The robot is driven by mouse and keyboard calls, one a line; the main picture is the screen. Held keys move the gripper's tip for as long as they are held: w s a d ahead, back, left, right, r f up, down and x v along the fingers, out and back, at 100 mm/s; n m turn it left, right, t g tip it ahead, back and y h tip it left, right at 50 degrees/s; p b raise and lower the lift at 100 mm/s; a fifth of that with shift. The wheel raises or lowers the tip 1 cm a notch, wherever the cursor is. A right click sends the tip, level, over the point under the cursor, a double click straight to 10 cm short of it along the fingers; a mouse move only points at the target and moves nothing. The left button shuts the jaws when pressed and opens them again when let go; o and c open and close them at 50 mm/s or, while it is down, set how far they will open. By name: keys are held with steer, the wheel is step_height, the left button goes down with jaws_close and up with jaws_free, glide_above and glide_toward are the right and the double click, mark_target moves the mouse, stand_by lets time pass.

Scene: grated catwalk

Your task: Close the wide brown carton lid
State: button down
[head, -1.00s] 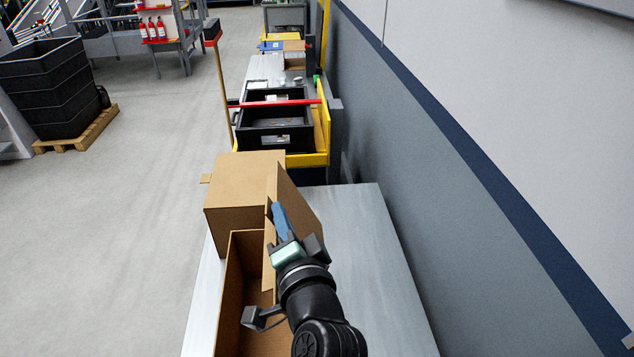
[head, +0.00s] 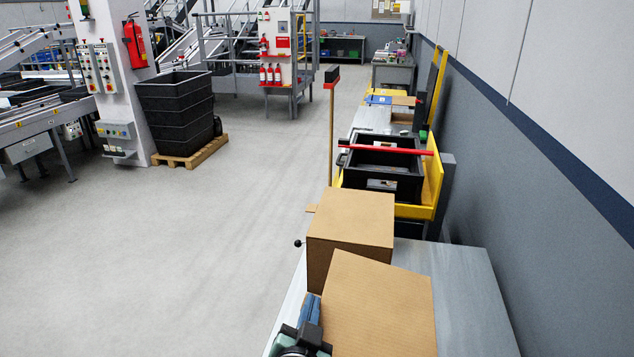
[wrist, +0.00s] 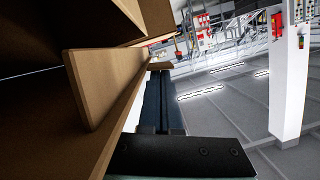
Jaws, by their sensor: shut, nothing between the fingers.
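The wide brown carton's lid (head: 378,308) shows as a broad tan panel at the bottom of the head view, and it hides the carton's opening. I cannot tell whether it lies fully flat. My gripper (head: 308,300) is at the lid's left edge, its blue fingers together and empty. In the wrist view the gripper's fingers (wrist: 158,90) run close beside brown cardboard panels (wrist: 95,85), with a narrow gap at the upper left. Whether the fingers touch the cardboard is unclear.
A second brown box (head: 352,222) stands just behind the lid on the grey table (head: 470,290). Beyond it are a black crate (head: 383,168) and a red bar (head: 385,149). A wall runs along the right; open floor (head: 170,260) lies to the left.

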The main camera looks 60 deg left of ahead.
steer(key=shift+n, duration=0.6)
steer(key=shift+s+a+f+b, duration=0.1)
steer(key=shift+f+b, duration=0.3)
steer(key=shift+f, duration=0.45)
steer(key=shift+s+a+f+b, duration=0.15)
steer(key=shift+f+b, duration=0.2)
steer(key=shift+f, duration=0.45)
steer(key=shift+s+a+f+b, duration=0.1)
steer(key=shift+f+b, duration=0.3)
steer(key=shift+f, duration=0.45)
steer(key=shift+f, duration=0.1)
steer(key=shift+d, duration=0.1)
